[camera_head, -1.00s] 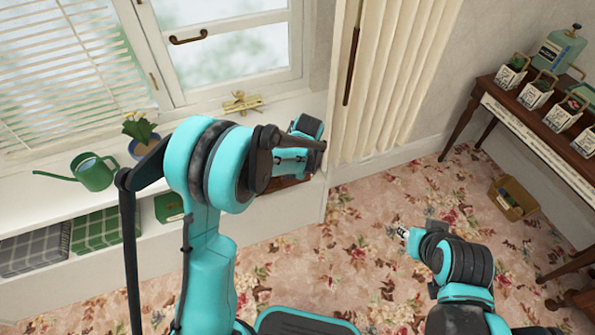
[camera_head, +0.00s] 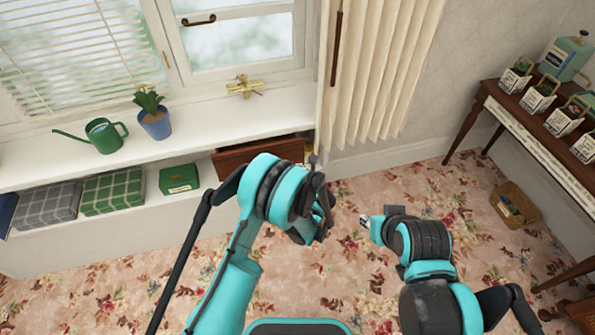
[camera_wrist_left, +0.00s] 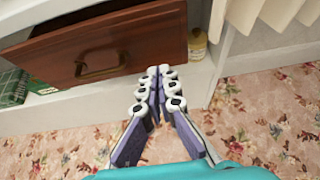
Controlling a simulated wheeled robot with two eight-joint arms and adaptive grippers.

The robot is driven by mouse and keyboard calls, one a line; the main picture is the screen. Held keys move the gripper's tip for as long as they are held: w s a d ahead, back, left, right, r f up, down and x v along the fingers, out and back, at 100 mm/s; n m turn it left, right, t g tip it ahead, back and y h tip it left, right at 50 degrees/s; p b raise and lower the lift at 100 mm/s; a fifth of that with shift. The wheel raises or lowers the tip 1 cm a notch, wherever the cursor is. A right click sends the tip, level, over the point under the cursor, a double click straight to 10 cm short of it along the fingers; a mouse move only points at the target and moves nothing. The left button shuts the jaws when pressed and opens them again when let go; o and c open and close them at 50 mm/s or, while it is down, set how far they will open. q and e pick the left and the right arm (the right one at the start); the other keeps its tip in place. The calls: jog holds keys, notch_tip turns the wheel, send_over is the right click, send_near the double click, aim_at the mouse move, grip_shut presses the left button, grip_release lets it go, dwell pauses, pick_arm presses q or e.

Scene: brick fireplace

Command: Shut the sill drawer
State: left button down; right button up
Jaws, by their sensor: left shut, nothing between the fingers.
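The sill drawer (camera_head: 250,156) has a reddish-brown wooden front and sits under the right end of the white window sill. It stands partly pulled out; a strip of its inside shows above the front. In the left wrist view its front (camera_wrist_left: 150,42) fills the upper left, with a brass handle (camera_wrist_left: 100,68). My left gripper (camera_wrist_left: 163,74) is shut and empty, just in front of the drawer front's lower right part; I cannot tell whether it touches. My left arm partly covers the drawer in the head view. My right gripper (camera_head: 364,222) is over the carpet; its fingers are unclear.
The sill holds a green watering can (camera_head: 103,135), a potted plant (camera_head: 155,123) and a brass object (camera_head: 244,86). Plaid boxes (camera_head: 112,191) and a green box (camera_head: 179,179) sit below. A small bottle (camera_wrist_left: 197,45) stands right of the drawer.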

aim_at(292, 147)
pick_arm(q)
jog(key=b+x, duration=0.1)
jog(key=x, duration=0.2)
jog(key=b+x, duration=0.1)
jog(key=x, duration=0.2)
jog(key=r+b+x, duration=0.1)
jog(key=x, duration=0.2)
jog(key=shift+w, duration=0.35)
jog(key=shift+w+a+r, duration=0.15)
jog(key=shift+w+a, duration=0.05)
jog(key=shift+w, duration=0.25)
jog(key=w, duration=0.2)
jog(key=w+a, duration=0.1)
jog(key=w, duration=0.1)
jog(key=shift+w+a, duration=0.2)
jog(key=shift+w, duration=0.15)
jog(key=shift+w+r, duration=0.15)
